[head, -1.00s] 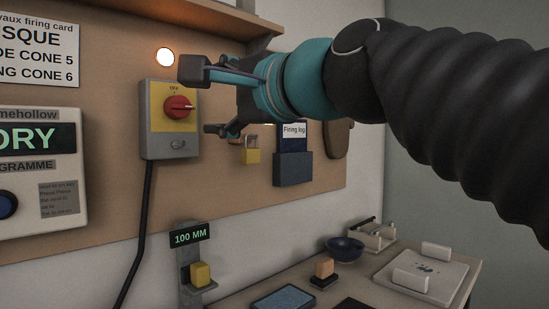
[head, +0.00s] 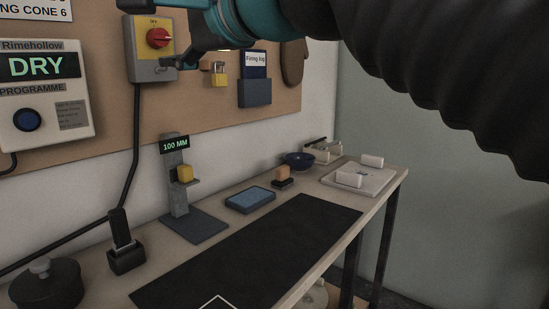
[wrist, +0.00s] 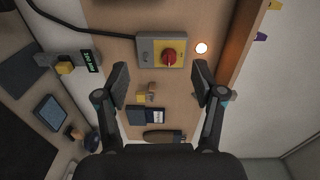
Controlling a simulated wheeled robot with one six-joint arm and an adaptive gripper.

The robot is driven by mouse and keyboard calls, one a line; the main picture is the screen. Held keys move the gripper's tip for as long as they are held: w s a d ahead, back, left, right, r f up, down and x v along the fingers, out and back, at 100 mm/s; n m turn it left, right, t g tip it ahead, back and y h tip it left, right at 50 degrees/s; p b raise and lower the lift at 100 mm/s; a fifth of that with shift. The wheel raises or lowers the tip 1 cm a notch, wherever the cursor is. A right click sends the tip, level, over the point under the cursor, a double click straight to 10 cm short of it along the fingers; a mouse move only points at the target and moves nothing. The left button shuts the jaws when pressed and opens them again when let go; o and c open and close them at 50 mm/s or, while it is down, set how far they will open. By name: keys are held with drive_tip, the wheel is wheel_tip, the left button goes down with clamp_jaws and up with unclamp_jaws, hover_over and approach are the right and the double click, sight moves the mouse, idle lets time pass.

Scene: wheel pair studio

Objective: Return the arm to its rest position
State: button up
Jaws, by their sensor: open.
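My gripper (wrist: 161,84) is open and empty, its two fingers spread wide in the wrist view. In the head view my gripper (head: 160,35) is partly cut off by the top edge, and a lower finger shows close to the grey and yellow switch box. The switch box (head: 137,62) has a red rotary knob (head: 158,38) and hangs on the brown board. In the wrist view the switch box (wrist: 147,48) lies ahead of the fingers, above the gap between their tips. No contact is clear. My arm reaches in from the upper right of the head view.
A yellow padlock (head: 219,80) and a Firing log holder (head: 255,93) hang below my gripper. The bench holds a black mat (head: 250,250), a 100 MM gauge stand (head: 176,195), a blue pad (head: 250,198) and a bowl (head: 298,160). A lit lamp (wrist: 201,48) is beside the switch.

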drive_tip(key=w+d+f+n+h, duration=0.1)
drive_tip(key=d+f+h, duration=0.2)
drive_tip(key=d+f, duration=0.35)
drive_tip(key=d+f+n+g+h, duration=0.1)
drive_tip(key=d+f+n+h, duration=0.15)
drive_tip(key=f, duration=0.75)
drive_tip(key=w+d+f+h, duration=0.1)
drive_tip(key=d+f+h, duration=0.1)
drive_tip(key=d+f, duration=0.55)
drive_tip(key=s+d+f+n+g+h, duration=0.1)
drive_tip(key=s+d+f+h, duration=0.1)
drive_tip(key=f, duration=0.5)
drive_tip(key=s+d+f+n+g+h, duration=0.1)
drive_tip(key=s+d+f+g, duration=0.1)
drive_tip(key=s+d+f, duration=0.3)
drive_tip(key=s+d+f+n+g+h, duration=0.1)
drive_tip(key=s+d+f+n+h, duration=0.1)
drive_tip(key=f, duration=0.8)
drive_tip(key=s+d, duration=0.1)
drive_tip(key=d, duration=0.1)
drive_tip(key=shift+s+d+f+g+h, duration=0.25)
drive_tip(key=shift+d+f+g+h, duration=0.05)
drive_tip(key=shift+f+h, duration=0.1)
